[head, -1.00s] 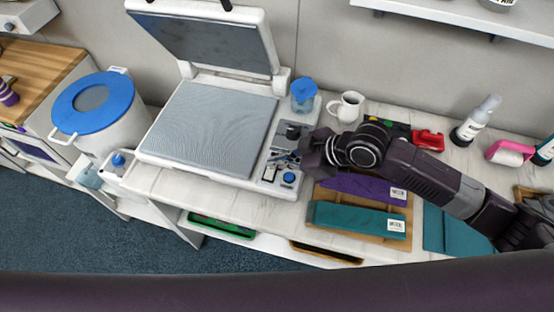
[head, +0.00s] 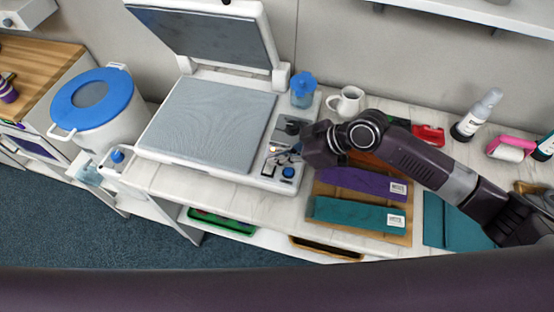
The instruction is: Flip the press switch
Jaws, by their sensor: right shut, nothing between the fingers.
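The heat press (head: 217,122) stands on the counter with its lid raised and its grey plate bare. Its control panel (head: 279,158) is along the right side, with a black knob, a small switch (head: 271,150) and a blue round knob (head: 288,172). My right gripper (head: 292,153) reaches in from the right over the panel. It is shut and empty, with its fingertips close to the switch. I cannot tell whether they touch it. The fingers partly cover the panel. My left gripper is not in view.
A blue-lidded jar (head: 303,90) and a white mug (head: 346,102) stand behind my right gripper. A white bucket with a blue lid (head: 92,100) stands left of the press.

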